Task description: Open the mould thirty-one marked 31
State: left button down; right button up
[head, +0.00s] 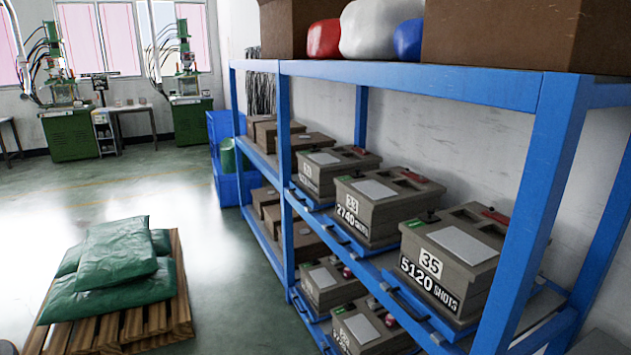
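Grey-brown box-shaped moulds stand on the blue rack. The nearest on the middle shelf (455,262) is marked 35 and 5120 shots. Behind it is a mould (385,212) that seems marked 33, with 2740 shots. A third mould (338,172) stands farther back, its number too small to read. Two more moulds, a nearer one (368,328) and a farther one (328,284), sit on the shelf below; their numbers cannot be read. I cannot tell which mould is 31. All the mould tops that show look closed. Neither of my grippers is in view.
The blue rack (420,82) stands along the right wall, with boxes at its far end. A wooden pallet (150,325) with green sacks (115,258) lies on the floor at left. Green machines (68,133) stand at the back. The floor between pallet and rack is clear.

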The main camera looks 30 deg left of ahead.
aim_at(314, 187)
jog(key=i+j+z, duration=0.1)
jog(key=j, duration=0.3)
jog(key=i+j+z, duration=0.15)
jog(key=j, duration=0.25)
jog(key=i+j+z, duration=0.1)
jog(key=j, duration=0.35)
jog(key=i+j+z, duration=0.1)
jog(key=j, duration=0.35)
jog(key=i+j+z, duration=0.15)
jog(key=j, duration=0.3)
jog(key=i, duration=0.05)
